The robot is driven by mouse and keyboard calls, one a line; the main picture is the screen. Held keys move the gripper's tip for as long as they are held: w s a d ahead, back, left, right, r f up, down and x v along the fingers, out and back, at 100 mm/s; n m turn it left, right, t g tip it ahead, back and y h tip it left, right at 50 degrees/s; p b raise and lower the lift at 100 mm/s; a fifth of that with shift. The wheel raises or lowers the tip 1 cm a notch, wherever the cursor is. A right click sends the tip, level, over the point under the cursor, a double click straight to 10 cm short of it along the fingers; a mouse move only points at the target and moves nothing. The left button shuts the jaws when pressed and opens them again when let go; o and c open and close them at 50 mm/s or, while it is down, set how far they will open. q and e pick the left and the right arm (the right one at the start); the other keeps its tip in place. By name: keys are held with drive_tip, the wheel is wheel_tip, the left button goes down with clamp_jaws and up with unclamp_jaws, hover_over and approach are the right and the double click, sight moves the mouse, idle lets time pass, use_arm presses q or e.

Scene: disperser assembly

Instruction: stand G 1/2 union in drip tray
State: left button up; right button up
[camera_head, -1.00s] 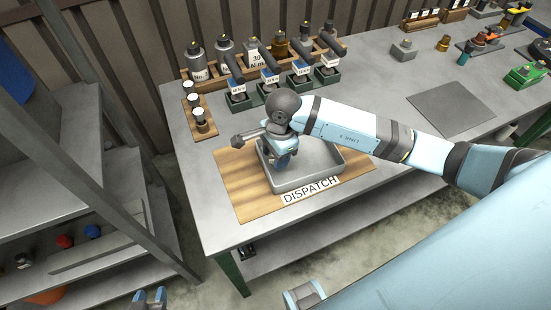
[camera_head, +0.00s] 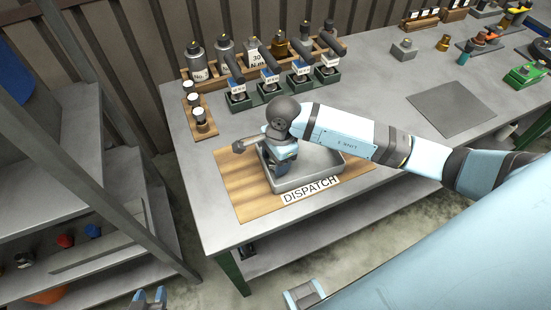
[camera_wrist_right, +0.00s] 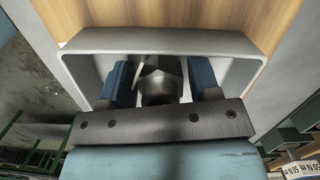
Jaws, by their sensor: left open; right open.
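The drip tray (camera_head: 322,177) is a shallow grey metal tray on the wooden DISPATCH board; its wall also shows in the right wrist view (camera_wrist_right: 160,41). My right gripper (camera_head: 280,168) points down into the tray's left part. In the right wrist view its two blue fingers (camera_wrist_right: 161,84) stand apart on either side of a dark metal fitting with hex flats, the G 1/2 union (camera_wrist_right: 159,80). The union appears upright inside the tray; its base is hidden by my gripper. Any contact with the fingers is unclear. My left gripper (camera_head: 149,299) is open and empty at the bottom left, away from the table.
The wooden board (camera_head: 243,195) carries a DISPATCH label (camera_head: 311,190) in front of the tray. A small rack with white-topped parts (camera_head: 199,117) and a row of green-based holders (camera_head: 270,92) stand behind. A grey shelf unit (camera_head: 75,150) is at the left.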

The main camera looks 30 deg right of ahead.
drive_tip(key=r, duration=0.4)
drive_tip(key=d+r, duration=0.1)
drive_tip(key=r, duration=0.2)
drive_tip(key=r+b, duration=0.1)
drive_tip(key=r, duration=0.3)
drive_tip(key=shift+d+r, duration=0.2)
drive_tip(key=shift+r, duration=0.15)
drive_tip(key=shift+f, duration=0.1)
